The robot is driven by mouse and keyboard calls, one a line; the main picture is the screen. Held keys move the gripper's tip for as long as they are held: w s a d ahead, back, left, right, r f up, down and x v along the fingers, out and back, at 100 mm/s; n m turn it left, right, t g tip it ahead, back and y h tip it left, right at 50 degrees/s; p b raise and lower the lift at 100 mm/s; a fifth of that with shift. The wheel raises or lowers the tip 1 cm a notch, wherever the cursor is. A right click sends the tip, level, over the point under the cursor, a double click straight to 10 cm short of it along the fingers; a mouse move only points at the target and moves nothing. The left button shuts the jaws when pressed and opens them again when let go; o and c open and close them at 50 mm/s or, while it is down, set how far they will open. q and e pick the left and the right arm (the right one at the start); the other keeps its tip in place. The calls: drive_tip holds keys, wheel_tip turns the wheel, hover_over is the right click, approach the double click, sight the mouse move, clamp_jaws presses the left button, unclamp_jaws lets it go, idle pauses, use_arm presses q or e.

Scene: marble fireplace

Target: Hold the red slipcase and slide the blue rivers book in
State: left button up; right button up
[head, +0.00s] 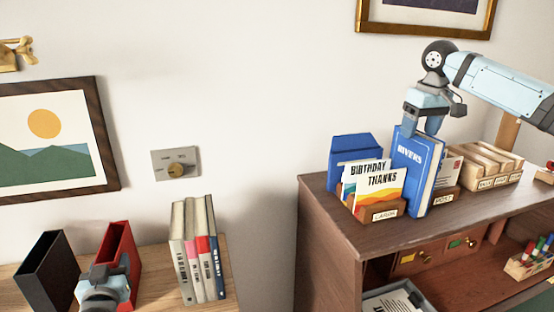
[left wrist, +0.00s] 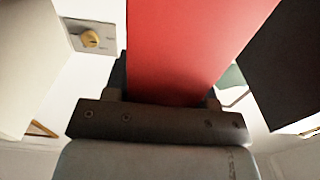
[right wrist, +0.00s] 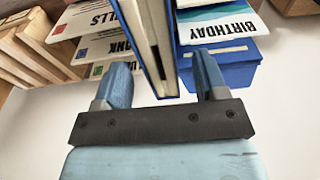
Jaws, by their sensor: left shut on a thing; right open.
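The red slipcase (head: 122,250) stands on the low wooden shelf at the left, its open side up. My left gripper (head: 106,287) is shut on it; the red slipcase (left wrist: 190,50) fills the space between the fingers in the left wrist view. The blue rivers book (head: 411,172) stands upright on the brown desk, between the card holder and the mail holder. My right gripper (head: 427,120) is at the top of the book. In the right wrist view its open fingers (right wrist: 165,88) are on either side of the book (right wrist: 150,45), with gaps showing.
A black slipcase (head: 47,272) stands left of the red one, and several books (head: 197,250) stand to its right. On the desk are a card holder (head: 384,212), a blue box (head: 352,148) and wooden file boxes (head: 488,165). The desk's front right top is clear.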

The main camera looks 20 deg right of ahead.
wheel_tip(320, 180, down, 2)
drive_tip(key=shift+w+f, duration=0.15)
clamp_jaws()
idle(0.4)
